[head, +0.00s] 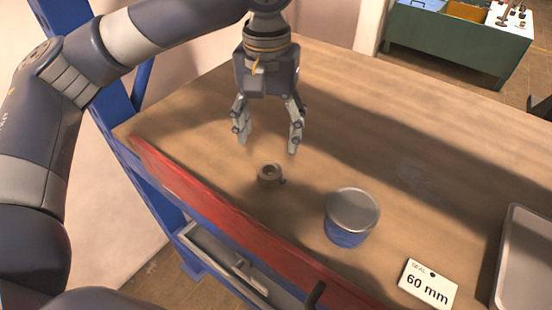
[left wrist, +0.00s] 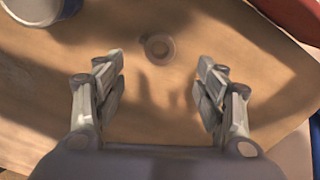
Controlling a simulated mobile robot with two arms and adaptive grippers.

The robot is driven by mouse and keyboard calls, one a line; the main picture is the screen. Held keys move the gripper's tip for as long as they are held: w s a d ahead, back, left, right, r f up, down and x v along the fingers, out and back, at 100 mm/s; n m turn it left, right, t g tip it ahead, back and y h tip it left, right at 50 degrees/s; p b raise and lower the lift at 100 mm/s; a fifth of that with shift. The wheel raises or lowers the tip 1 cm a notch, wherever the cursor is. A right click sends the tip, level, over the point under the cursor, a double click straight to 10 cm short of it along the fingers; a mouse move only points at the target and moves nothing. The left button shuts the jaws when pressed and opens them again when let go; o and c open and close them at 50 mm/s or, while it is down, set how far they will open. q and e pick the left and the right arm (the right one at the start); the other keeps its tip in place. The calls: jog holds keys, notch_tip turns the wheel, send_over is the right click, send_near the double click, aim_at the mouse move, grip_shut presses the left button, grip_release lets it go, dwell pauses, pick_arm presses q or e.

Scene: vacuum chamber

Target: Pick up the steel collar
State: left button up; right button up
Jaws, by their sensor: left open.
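The steel collar (head: 270,174) is a small brownish-grey ring with a hole in its middle. It lies on the wooden bench top (head: 330,110), near the red front edge. My left gripper (head: 268,145) points down above the bench, with its fingers spread and nothing between them. In the head view the collar shows just below the fingertips. In the left wrist view the collar (left wrist: 158,48) lies beyond the fingertips of my left gripper (left wrist: 160,70), roughly centred between them and apart from them. My right gripper is not in view.
A round tin (head: 351,215) with a metal lid and blue side stands right of the collar. The red edge strip (head: 220,205) borders the bench. The bench behind the tin is mostly clear.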

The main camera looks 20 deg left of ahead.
aim_at(270, 166)
pick_arm(q)
jog(key=f, duration=0.3)
jog(key=shift+s+f, duration=0.3)
jog(key=shift+s, duration=0.05)
jog(key=shift+w+f, duration=0.1)
jog(key=shift+f, duration=0.15)
jog(key=f+p, duration=0.2)
jog(key=f, duration=0.2)
jog(key=shift+w+f, duration=0.15)
jog(key=shift+w, duration=0.05)
jog(key=shift+f, duration=0.45)
jog(key=c, duration=0.9)
jog(key=shift+c, duration=1)
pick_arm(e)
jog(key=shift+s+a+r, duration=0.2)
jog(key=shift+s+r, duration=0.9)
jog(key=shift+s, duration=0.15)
